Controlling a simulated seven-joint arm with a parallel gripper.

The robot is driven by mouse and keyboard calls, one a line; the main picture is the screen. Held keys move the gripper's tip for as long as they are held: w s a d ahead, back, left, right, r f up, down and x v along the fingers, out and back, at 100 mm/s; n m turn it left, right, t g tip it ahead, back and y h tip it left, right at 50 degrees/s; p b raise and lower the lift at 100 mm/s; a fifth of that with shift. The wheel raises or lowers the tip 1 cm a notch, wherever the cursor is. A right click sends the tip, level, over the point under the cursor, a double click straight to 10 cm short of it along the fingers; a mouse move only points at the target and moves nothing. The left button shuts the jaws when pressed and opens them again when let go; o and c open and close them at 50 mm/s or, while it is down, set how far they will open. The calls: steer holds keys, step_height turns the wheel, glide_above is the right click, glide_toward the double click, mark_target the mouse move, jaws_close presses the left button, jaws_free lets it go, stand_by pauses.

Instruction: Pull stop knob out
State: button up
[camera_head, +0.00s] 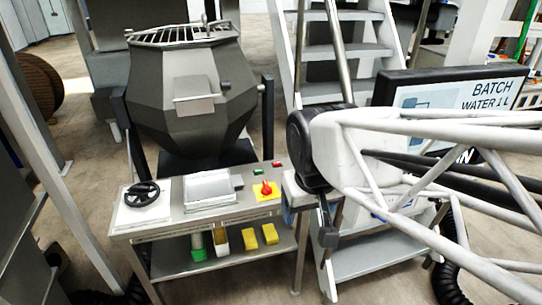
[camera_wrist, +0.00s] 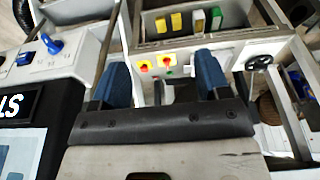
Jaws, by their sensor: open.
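A red knob on a yellow plate (camera_head: 266,189) sits on the right part of the steel table top in the head view, near a small green button (camera_head: 258,172) and a small red button (camera_head: 277,163). In the wrist view two red knobs on yellow backings, one at left (camera_wrist: 144,66) and one at right (camera_wrist: 167,61), show between my blue fingers, beyond them. I cannot tell which is the stop knob. My gripper (camera_wrist: 160,62) is open and empty, its fingers apart from both knobs. In the head view it is beside the table's right end, partly hidden by my arm.
A black handwheel (camera_head: 141,194) is at the table's left. A grey mixing drum (camera_head: 190,95) stands behind. Yellow blocks (camera_head: 250,239) lie on the lower shelf. Steps (camera_head: 350,50) and a batch sign (camera_head: 465,95) are at right. A blue-knobbed box (camera_wrist: 45,55) shows in the wrist view.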

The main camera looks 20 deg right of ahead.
steer(key=w+d+f+n+g, duration=0.1)
steer(key=w+d+f, duration=0.15)
steer(key=w, duration=1.05)
steer(key=w+d+f, duration=0.2)
steer(key=w+d, duration=0.2)
steer(key=w, duration=0.8)
steer(key=shift+n+g, duration=0.6)
steer(key=shift+g, duration=0.2)
steer(key=w+d+f, duration=0.3)
steer(key=w+f, duration=0.2)
steer(key=w, duration=0.1)
steer(key=w+d+f, duration=0.3)
steer(key=w+f, duration=0.3)
steer(key=w+d+f, duration=0.2)
steer(key=w+f, duration=0.3)
steer(key=w, duration=0.1)
steer(key=shift+w+d+f, duration=0.2)
steer(key=shift+w+d, duration=0.1)
steer(key=shift+d, duration=0.1)
steer(key=shift+w+d+f, duration=0.2)
steer(key=shift+w+f, duration=0.15)
steer(key=shift+f, duration=0.1)
steer(key=shift+f, duration=0.15)
steer(key=shift+f, duration=3.75)
